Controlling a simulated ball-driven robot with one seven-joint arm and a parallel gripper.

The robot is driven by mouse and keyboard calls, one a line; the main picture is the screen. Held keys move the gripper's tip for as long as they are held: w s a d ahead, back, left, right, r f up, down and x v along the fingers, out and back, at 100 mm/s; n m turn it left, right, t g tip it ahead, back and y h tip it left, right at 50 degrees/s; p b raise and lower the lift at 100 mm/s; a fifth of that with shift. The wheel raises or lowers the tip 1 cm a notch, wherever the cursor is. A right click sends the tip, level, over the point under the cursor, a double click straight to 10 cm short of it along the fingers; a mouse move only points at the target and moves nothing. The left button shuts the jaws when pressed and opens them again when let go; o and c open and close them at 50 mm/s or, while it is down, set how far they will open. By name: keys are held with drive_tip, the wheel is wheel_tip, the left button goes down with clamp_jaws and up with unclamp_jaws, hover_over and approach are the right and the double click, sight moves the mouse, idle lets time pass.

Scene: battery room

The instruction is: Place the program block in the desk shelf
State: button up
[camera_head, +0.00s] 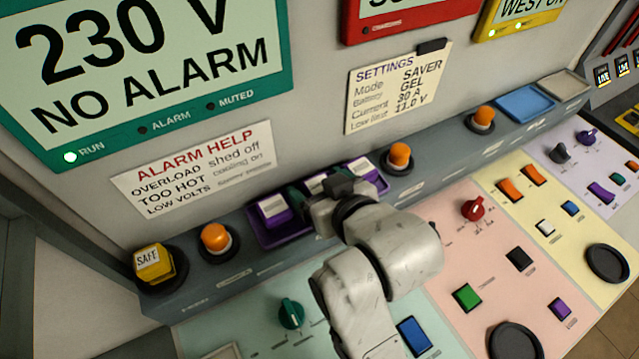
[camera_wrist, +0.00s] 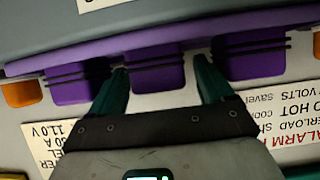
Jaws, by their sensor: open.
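Several purple blocks with white labels stand in a purple tray (camera_head: 258,234) on the long grey ledge (camera_head: 440,167) behind the desk panels. The left block (camera_head: 272,208) is clear of my gripper. The middle block (camera_head: 316,182) is partly hidden by my gripper (camera_head: 318,192), and the right block (camera_head: 361,167) stands beyond it. In the wrist view, my gripper (camera_wrist: 162,80) is open, with its teal fingers on either side of the middle block (camera_wrist: 157,72). I cannot tell whether they touch it. The labels are too small to read, and which one is the program block is unclear.
A yellow SAFE block (camera_head: 154,262) sits at the ledge's left end. Orange buttons (camera_head: 215,237) flank the tray. A blue tray (camera_head: 525,103) and a beige tray (camera_head: 564,84) lie empty at the right. Knobs and switches cover the panels in front; a wall stands behind.

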drive_tip(key=shift+r, duration=0.1)
drive_tip(key=p+v, duration=0.3)
drive_tip(key=v, duration=0.9)
